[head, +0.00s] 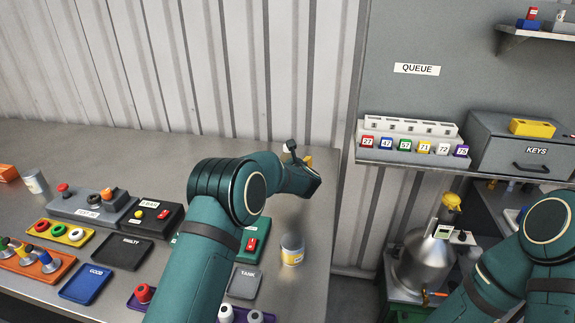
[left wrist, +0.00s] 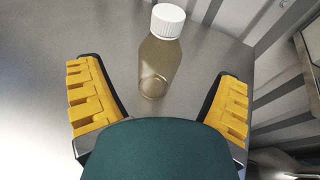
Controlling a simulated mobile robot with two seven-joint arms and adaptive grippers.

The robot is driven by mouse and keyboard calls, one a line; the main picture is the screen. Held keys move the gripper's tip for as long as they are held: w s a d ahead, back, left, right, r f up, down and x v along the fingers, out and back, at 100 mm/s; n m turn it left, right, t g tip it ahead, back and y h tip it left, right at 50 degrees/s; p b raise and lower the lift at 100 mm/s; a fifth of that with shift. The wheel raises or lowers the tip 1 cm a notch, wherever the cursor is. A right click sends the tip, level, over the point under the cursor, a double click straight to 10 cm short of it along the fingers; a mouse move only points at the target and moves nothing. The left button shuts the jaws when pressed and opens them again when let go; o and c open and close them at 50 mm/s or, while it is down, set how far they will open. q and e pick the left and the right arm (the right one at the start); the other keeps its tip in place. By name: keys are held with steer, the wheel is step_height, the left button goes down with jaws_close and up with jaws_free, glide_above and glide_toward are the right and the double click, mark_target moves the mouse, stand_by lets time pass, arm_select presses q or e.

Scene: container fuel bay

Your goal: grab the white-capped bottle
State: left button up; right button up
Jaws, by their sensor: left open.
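The white-capped bottle (left wrist: 159,64) is clear and pale brownish, with a ribbed white cap. In the left wrist view it stands on the metal bench, in the gap between my left gripper's yellow-padded fingers, nearer the far end. Neither finger appears to touch it. My left gripper (left wrist: 158,82) is open and empty. In the head view this gripper (head: 306,160) is mostly hidden by my own wrist; only a bit of yellow shows, and I cannot make out the bottle there. My right arm is at the lower right of the head view, with its gripper out of frame.
The metal bench (head: 130,150) meets a corrugated wall behind. A labelled can (head: 292,248) stands right of my left forearm, near the TANK tray (head: 244,281). Trays with coloured parts crowd the left. A shelf with numbered blocks (head: 411,145) and a KEYS drawer (head: 530,150) are at right.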

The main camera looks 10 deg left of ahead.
mark_target(287, 159)
arm_select(q)
steer(key=shift+p+x, duration=0.3)
steer(key=shift+x, duration=2.4)
steer(key=c, duration=1.4)
